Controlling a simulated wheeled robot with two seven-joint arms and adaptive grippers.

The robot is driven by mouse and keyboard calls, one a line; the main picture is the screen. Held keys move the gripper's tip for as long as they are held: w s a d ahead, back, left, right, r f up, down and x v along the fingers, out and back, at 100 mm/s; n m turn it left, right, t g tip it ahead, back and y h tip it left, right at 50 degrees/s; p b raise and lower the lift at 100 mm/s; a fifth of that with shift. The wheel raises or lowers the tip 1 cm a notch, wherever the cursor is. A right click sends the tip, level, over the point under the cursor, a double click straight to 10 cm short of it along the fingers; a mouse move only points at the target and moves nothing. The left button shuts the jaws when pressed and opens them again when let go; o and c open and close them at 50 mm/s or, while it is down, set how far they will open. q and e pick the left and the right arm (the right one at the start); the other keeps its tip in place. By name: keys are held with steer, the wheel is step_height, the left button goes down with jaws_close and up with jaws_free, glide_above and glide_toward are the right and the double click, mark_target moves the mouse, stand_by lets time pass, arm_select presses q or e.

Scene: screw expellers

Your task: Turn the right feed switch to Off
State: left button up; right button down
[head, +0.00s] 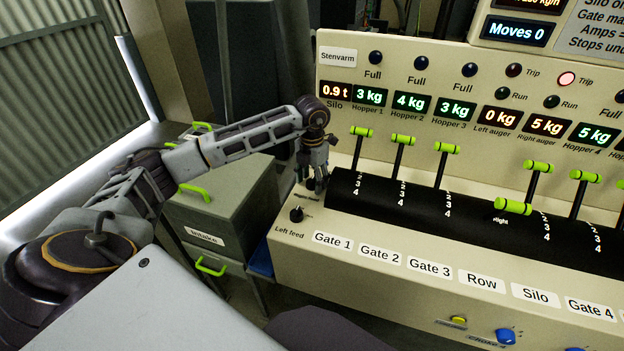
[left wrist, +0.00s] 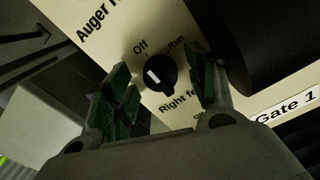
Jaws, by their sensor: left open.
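The right feed switch (left wrist: 162,75) is a round black knob with a white mark, on the cream panel. In the left wrist view, "Off" and "Run" are printed above it and "Right fe..." below it. The white mark lies on the knob's left side, the side of "Off" rather than "Run". My left gripper (left wrist: 160,92) is open, with its green-padded fingers on either side of the knob; I cannot tell whether they touch it. In the head view my left gripper (head: 314,183) hides this switch. My right gripper is not in view.
The left feed switch (head: 297,213) sits just below my left gripper. A dark curved cover (head: 430,215) with several green-handled levers (head: 447,150) stands to the right. A grey intake box (head: 215,210) with green handles stands to the left. Displays line the panel above.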

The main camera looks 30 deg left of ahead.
mark_target(312, 179)
arm_select(q)
step_height(312, 179, up, 12)
stand_by(0.9)
steer(key=shift+r, duration=0.1)
stand_by(0.5)
